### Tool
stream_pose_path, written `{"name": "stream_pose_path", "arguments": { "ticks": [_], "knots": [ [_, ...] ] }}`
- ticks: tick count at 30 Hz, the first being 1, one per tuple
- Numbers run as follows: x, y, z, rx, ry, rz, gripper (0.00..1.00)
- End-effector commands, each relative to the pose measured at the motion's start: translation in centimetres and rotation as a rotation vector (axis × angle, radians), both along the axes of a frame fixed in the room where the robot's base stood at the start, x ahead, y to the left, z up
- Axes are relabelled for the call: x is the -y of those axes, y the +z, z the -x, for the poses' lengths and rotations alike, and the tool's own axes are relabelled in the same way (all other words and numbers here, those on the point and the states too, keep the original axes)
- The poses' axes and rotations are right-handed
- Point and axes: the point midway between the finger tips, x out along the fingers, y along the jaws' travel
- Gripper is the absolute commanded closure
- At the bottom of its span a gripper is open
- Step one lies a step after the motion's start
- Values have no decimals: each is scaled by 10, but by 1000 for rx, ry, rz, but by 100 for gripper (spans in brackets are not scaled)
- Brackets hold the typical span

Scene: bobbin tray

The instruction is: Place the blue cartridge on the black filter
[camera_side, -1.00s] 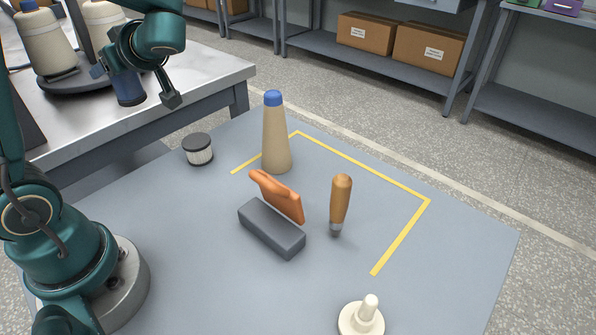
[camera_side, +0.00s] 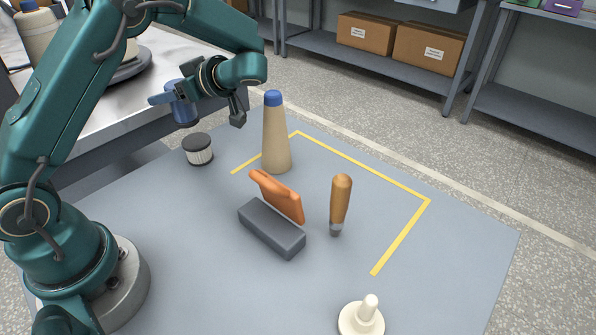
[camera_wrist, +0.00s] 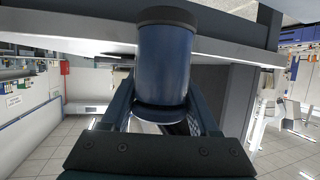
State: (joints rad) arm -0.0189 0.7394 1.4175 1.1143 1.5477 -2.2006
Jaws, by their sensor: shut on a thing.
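The blue cartridge (camera_side: 184,110) is a short blue cylinder. My gripper (camera_side: 180,95) is shut on it and holds it in the air, in the side view just above and left of the black filter. In the wrist view the cartridge (camera_wrist: 165,65) stands between the two fingers (camera_wrist: 165,110) and fills the upper middle. The black filter (camera_side: 198,149) has a dark round top and a pale ribbed side. It stands upright at the mat's back left, apart from the cartridge in the side view. In the wrist view I cannot make out the filter clearly.
A tan cone with a blue tip (camera_side: 276,135) stands right of the filter. An orange piece (camera_side: 278,196), a grey block (camera_side: 271,228), a wooden-handled tool (camera_side: 340,205) and a cream part (camera_side: 362,316) lie farther forward. A yellow line (camera_side: 365,166) marks the mat.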

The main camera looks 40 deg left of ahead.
Motion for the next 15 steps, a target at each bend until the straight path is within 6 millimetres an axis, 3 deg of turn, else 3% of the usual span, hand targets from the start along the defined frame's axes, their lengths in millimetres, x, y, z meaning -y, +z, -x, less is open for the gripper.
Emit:
{"name": "stream_pose_path", "arguments": {
  "ticks": [5,12,15],
  "knots": [
    [3,-7,-5,-2,0,1,100],
    [3,-40,-5,-4,-1,0,100],
    [3,-44,-5,-1,0,0,100]
  ]
}}
